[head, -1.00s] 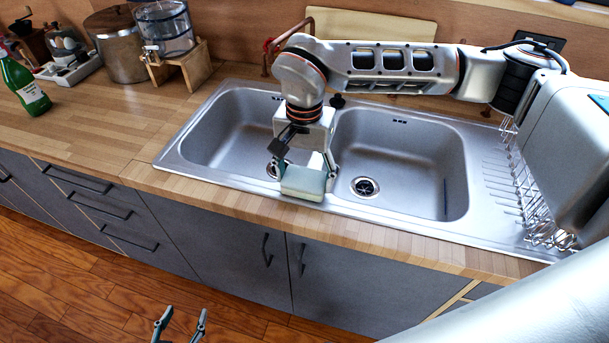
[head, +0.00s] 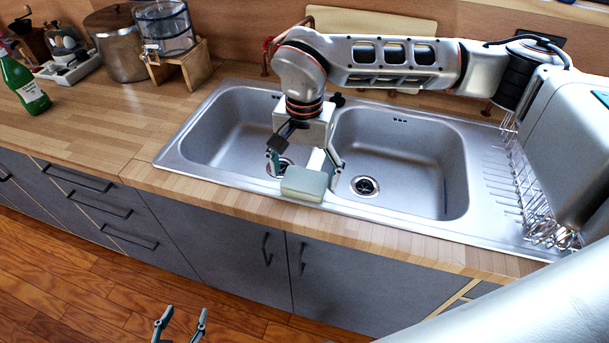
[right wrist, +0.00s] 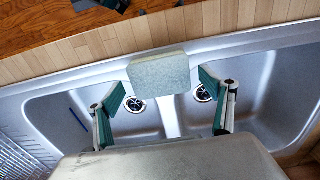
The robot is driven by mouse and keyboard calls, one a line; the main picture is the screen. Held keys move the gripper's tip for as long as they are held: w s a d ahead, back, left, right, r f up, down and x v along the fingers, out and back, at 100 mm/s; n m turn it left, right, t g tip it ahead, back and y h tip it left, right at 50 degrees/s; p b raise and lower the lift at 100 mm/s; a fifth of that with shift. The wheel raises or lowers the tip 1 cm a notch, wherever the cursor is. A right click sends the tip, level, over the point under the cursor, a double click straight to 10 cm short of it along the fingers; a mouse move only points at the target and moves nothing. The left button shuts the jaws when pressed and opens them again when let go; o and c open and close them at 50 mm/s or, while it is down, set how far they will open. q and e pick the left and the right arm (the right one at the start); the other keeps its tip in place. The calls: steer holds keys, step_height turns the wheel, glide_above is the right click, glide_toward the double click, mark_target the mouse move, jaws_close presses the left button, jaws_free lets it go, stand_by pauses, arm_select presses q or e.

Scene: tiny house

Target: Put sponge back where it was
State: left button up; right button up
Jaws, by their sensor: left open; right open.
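The pale grey-green sponge (head: 304,184) lies at the front end of the divider between the two sink bowls, by the sink's front rim. It also shows in the right wrist view (right wrist: 160,73). My right gripper (head: 305,166) is open just behind and above the sponge. In the right wrist view its fingers (right wrist: 166,95) are spread wide, with the sponge ahead of them and clear of both. My left gripper (head: 181,318) is open and empty, low over the floor in front of the cabinets.
The double sink (head: 400,208) has a bowl on each side of the divider. A dish rack (head: 528,195) stands at right. A green bottle (head: 22,85), a metal pot (head: 116,45) and a drink dispenser (head: 165,30) stand at left. The counter left of the sink is mostly clear.

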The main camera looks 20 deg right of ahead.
mark_target(304, 179)
step_height(304, 179, up, 11)
steer(key=shift+b, duration=0.4)
stand_by(0.4)
